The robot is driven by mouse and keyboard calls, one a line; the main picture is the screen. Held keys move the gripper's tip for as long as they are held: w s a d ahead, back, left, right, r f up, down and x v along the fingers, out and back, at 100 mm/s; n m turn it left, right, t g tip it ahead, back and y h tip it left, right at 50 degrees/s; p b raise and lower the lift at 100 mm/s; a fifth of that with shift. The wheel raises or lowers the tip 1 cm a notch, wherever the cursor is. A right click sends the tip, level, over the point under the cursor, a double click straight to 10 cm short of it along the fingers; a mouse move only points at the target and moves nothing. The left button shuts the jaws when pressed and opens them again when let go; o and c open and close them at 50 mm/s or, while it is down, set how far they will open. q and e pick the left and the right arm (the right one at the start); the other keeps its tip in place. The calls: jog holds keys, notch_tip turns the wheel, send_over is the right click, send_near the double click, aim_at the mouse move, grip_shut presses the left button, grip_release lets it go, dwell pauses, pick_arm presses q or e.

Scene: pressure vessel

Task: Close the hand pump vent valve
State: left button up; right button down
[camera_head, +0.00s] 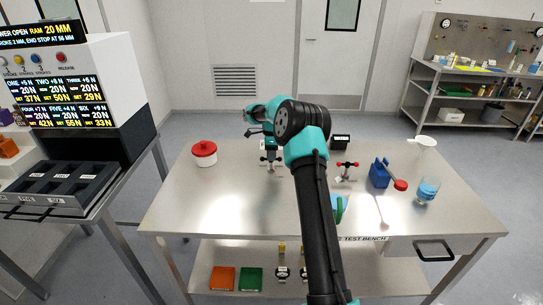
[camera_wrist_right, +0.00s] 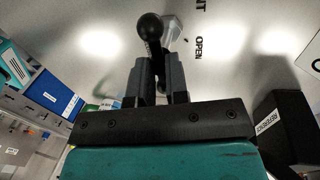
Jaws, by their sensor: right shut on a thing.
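A small lever with a black ball knob (camera_wrist_right: 150,27) stands between my right gripper's fingers (camera_wrist_right: 160,82) in the right wrist view. The fingers are shut on its stem, with the ball sticking out beyond their tips. A pale block (camera_wrist_right: 174,30) shows behind the knob, partly hidden. The bench lettering beside it reads "OPEN", and a cut-off word ends in "NT". In the head view my right gripper (camera_head: 271,153) points down over the back middle of the test bench (camera_head: 215,215). The lever is too small to make out there. My left gripper is not in view.
A red-lidded white pot (camera_head: 204,153) stands at the bench's left. A red-handled fitting (camera_head: 347,168), a blue block (camera_head: 379,173) with a red-ended lever and a beaker (camera_head: 428,189) stand at the right. A black box marked "REFERENCE" (camera_wrist_right: 286,125) is near the gripper.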

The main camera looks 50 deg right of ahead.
jog(key=c, duration=1.1)
grip_release()
jog(key=d+r, duration=0.1)
jog(key=r, duration=0.4)
jog(key=w+r, duration=0.1)
jog(key=r, duration=0.5)
jog(key=w+d+r, duration=0.1)
jog(key=r, duration=0.5)
jog(key=shift+w+d, duration=0.1)
jog(key=shift+d, duration=0.2)
